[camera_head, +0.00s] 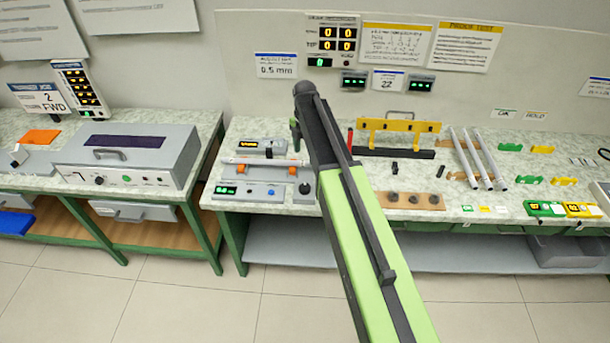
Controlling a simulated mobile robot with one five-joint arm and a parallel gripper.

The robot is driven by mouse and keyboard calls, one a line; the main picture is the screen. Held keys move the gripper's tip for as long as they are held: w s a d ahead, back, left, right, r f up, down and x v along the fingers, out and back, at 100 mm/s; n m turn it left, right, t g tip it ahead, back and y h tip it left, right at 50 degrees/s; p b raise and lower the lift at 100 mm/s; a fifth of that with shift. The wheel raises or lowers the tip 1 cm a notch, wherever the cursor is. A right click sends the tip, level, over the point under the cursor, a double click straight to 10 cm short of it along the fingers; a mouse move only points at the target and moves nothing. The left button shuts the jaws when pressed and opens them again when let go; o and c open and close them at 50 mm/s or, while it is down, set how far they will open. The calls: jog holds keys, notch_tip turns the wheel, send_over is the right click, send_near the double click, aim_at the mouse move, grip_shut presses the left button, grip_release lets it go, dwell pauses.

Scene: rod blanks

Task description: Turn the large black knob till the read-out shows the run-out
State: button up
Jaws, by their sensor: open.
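The large black knob (305,188) sits on a small grey block at the right end of the grey measuring fixture (245,194). A green-lit read-out (229,190) is at the left of the fixture's front panel; its digits are too small to read surely. A pale rod (262,162) lies across orange supports above the panel. My green and black arm reaches up over the bench, just right of the knob.
A grey machine (125,157) stands on the left bench, across a gap. Right of my arm are a yellow rack (398,126), a wooden block with black pieces (408,200) and several long rods (475,160). Displays and notices line the back wall. Some bench top between them is bare.

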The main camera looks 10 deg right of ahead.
aim_at(305, 187)
notch_tip(305, 187, down, 18)
jog(key=b, duration=1.8)
jog(key=shift+r, duration=0.1)
jog(key=shift+r, duration=0.1)
jog(key=shift+c, duration=0.4)
jog(key=c, duration=1.3)
